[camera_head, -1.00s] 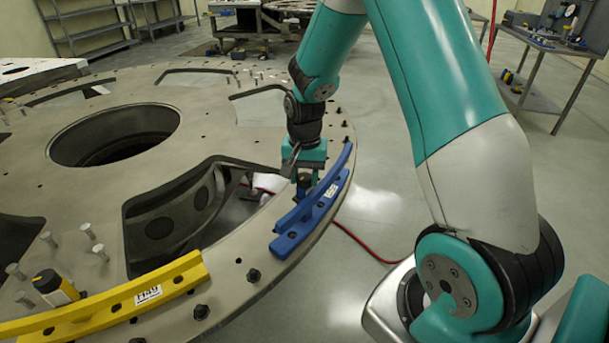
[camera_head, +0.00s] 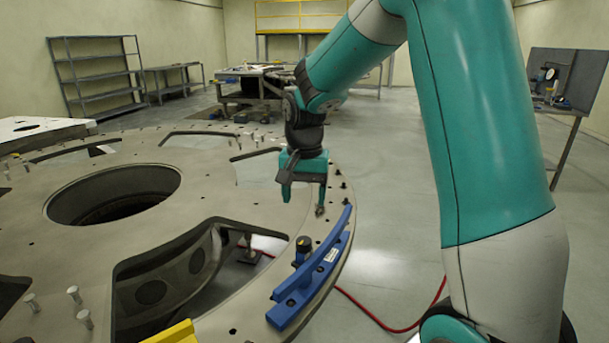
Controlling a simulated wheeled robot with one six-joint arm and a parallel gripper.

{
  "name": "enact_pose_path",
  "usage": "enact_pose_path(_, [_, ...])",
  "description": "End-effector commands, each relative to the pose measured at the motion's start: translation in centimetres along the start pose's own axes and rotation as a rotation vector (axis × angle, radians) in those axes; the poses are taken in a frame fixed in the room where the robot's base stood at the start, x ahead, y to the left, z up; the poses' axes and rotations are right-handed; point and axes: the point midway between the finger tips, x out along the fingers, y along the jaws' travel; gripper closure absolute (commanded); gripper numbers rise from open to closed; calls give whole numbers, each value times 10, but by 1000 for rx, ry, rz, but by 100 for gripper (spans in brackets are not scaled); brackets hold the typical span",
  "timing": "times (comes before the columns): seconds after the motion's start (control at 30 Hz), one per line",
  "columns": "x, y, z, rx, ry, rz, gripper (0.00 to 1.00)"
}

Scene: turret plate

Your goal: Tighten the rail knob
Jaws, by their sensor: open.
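The blue rail (camera_head: 318,271) lies along the right edge of the round metal turret plate (camera_head: 235,221). A small dark knob with a yellowish top (camera_head: 303,246) stands upright at the inner side of the blue rail, near its middle. My gripper (camera_head: 304,198) is above the plate, beyond and higher than the knob, with its two fingers pointing down and apart. Nothing shows between the fingers. The knob is in plain view and apart from the gripper. How tight the knob is cannot be told.
A yellow rail (camera_head: 172,334) shows at the bottom edge. The plate has a large round hole (camera_head: 115,195) and wide cutouts. Several bolts stand up at the lower left. A red hose (camera_head: 375,318) lies on the floor at right. Shelves and workbenches stand far back.

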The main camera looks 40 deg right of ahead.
Motion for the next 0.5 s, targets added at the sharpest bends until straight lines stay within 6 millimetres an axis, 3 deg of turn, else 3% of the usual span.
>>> enact_pose_path(0.2, [-40, 0, -1, 1, 3, -2, 35])
enact_pose_path(0.5, [-56, 0, -1, 1, 0, 0, 35])
